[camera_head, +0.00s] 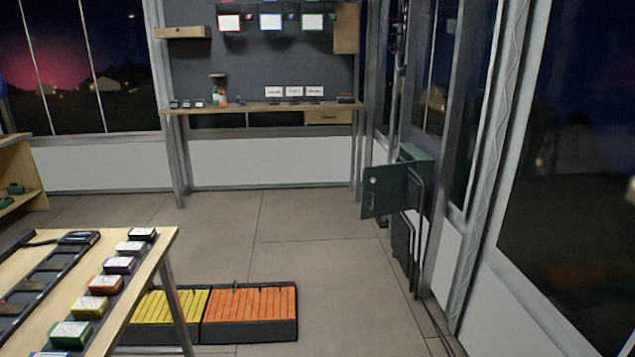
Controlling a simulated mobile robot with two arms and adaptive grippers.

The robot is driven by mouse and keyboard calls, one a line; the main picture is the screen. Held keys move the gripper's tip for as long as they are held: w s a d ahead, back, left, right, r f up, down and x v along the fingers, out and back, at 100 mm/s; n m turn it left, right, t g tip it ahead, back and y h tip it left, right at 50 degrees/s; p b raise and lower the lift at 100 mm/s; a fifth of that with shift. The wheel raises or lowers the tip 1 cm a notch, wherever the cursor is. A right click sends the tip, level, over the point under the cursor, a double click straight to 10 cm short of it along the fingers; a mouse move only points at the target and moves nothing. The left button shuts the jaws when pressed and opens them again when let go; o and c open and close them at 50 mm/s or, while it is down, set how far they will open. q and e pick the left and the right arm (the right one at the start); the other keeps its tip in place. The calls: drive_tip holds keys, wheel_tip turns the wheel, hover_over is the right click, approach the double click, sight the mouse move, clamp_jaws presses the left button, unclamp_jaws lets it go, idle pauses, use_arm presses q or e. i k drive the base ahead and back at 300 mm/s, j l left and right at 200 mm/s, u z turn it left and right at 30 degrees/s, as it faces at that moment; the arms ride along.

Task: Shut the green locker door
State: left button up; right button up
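The green locker (414,156) is fixed to the right wall, past the middle of the room. Its dark green door (384,191) stands open, swung out to the left into the room. A small round pale spot shows near the door's upper left corner. The locker's inside is mostly hidden behind the door and its frame. Neither of my grippers is in the picture, and nothing touches the door.
A wooden table (157,249) with several small coloured boxes stands at the front left. Beside it on the floor are trays of yellow (186,304) and orange pieces (249,304). A workbench (262,108) lines the back wall. The floor (324,243) before the locker is clear.

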sight(388, 196)
drive_tip(key=i+j+z, duration=0.5)
drive_tip(key=i, duration=0.35)
drive_tip(key=i+j+z, duration=0.45)
drive_tip(key=i+j, duration=0.25)
drive_tip(key=j, duration=0.15)
